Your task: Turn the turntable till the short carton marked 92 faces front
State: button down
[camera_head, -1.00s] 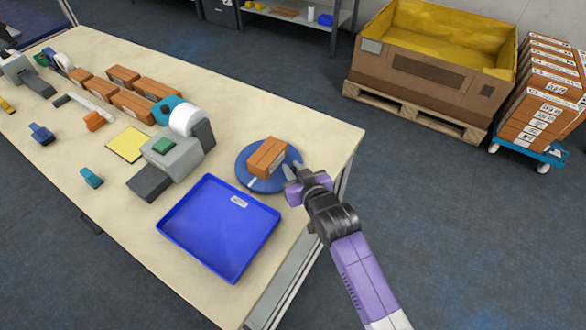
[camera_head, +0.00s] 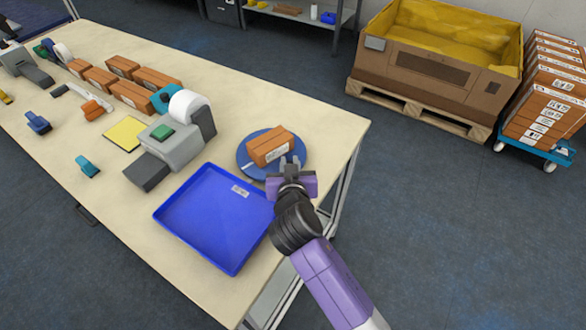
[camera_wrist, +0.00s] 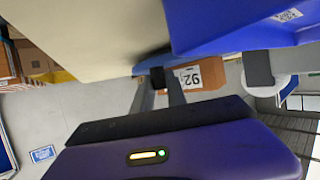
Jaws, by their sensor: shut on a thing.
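The short brown carton (camera_head: 268,148) lies on the round blue turntable (camera_head: 243,160) near the table's right end. A white label on its side faces my gripper. In the wrist view, the carton (camera_wrist: 215,72) shows this label with "92", partly hidden by a finger. My gripper (camera_head: 290,167) is at the turntable's near rim, in front of the carton. In the wrist view, my gripper (camera_wrist: 162,82) is shut on a small dark knob (camera_wrist: 157,74) at the rim of the turntable. Whether its fingers touch the carton is hard to tell.
An empty blue tray (camera_head: 215,220) lies close to the left of my gripper. A grey label printer (camera_head: 175,140) stands left of the turntable. More cartons (camera_head: 131,94) lie farther back on the table (camera_head: 330,135). The table's right edge is close by.

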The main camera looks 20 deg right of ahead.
jog(key=shift+s+a+f+m+h+b, duration=0.1)
jog(key=shift+a+f+m+h+b, duration=0.05)
jog(key=shift+a+m+h+b, duration=0.2)
jog(key=c, duration=1.3)
grip_release()
jog(key=shift+d, duration=0.1)
jog(key=shift+c, duration=0.2)
jog(key=shift+s, duration=0.1)
jog(key=b+v, duration=0.1)
jog(key=v, duration=0.6)
jog(key=shift+s+r, duration=0.25)
jog(key=shift+r, duration=0.05)
